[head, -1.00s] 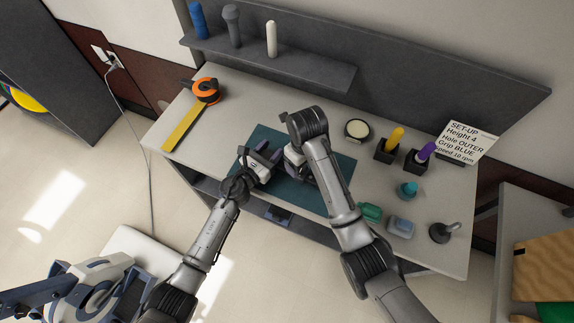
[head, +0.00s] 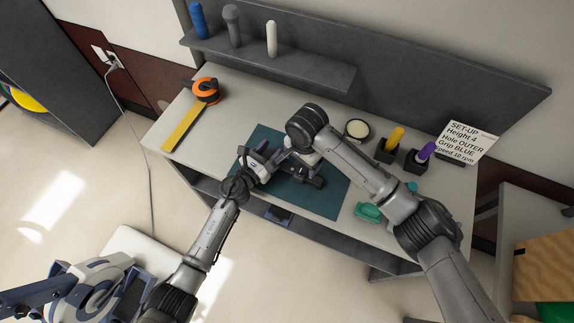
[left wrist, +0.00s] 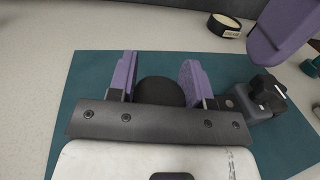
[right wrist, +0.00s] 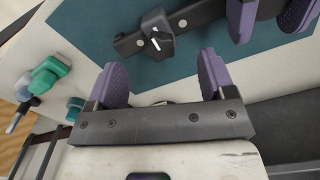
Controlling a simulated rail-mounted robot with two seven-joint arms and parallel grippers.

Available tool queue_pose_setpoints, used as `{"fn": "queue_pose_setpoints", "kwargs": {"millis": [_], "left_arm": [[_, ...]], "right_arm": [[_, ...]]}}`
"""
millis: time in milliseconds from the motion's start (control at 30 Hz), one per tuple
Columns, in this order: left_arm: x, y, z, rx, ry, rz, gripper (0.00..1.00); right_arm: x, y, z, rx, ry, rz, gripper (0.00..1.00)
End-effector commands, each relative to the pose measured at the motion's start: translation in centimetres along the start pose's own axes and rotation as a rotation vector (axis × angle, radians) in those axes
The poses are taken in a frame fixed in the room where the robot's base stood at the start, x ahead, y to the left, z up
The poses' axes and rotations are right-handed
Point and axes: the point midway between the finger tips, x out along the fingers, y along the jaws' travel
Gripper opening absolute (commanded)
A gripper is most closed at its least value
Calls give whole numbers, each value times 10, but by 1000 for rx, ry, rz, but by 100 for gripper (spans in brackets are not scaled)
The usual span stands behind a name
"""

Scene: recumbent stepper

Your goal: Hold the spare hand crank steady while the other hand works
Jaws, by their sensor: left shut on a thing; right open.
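The spare hand crank (head: 303,176) is a dark bar above the teal mat (head: 328,203). My left gripper (head: 262,154) is shut on its left part; in the left wrist view a dark rounded part (left wrist: 160,92) lies between the purple fingers (left wrist: 158,70). A black knob (left wrist: 267,88) on a grey block shows at the bar's other end. In the right wrist view the bar and its knob (right wrist: 158,40), with a white mark, lie beyond my right gripper (right wrist: 160,76), which is open and empty. In the head view my right forearm partly covers the crank.
A tape measure (head: 206,90) lies on the bench's left. A round tin (head: 357,129), yellow-handled (head: 396,136) and purple-handled (head: 427,150) grips in black holders and a set-up card (head: 468,142) stand right. A green block (head: 368,212) sits near the front edge.

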Motion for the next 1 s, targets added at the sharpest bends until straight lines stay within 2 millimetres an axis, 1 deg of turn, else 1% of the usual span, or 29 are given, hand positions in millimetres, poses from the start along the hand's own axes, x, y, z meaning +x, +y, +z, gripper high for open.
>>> {"fn": "queue_pose_setpoints", "kwargs": {"millis": [167, 267, 433, 500, 933, 967, 1000], "left_arm": [[0, 0, -1, 0, 1, -1, 0], [0, 0, -1, 0, 1, -1, 0], [0, 0, 0, 0, 1, -1, 0], [0, 0, 0, 0, 1, -1, 0], [0, 0, 0, 0, 1, 0, 0], [0, 0, 0, 0, 1, 0, 0], [0, 0, -1, 0, 1, 0, 0]], "right_arm": [[-1, 0, -1, -261, 4, 0, 76], [20, 1, 0, -334, 0, 4, 76], [52, 1, 0, -326, -2, 3, 76], [34, -1, -1, -327, 4, -5, 76], [-47, -1, 0, -325, 0, -4, 76], [-53, 0, 0, -325, 0, -3, 76], [-42, 2, 9, -350, -14, -12, 76]]}}
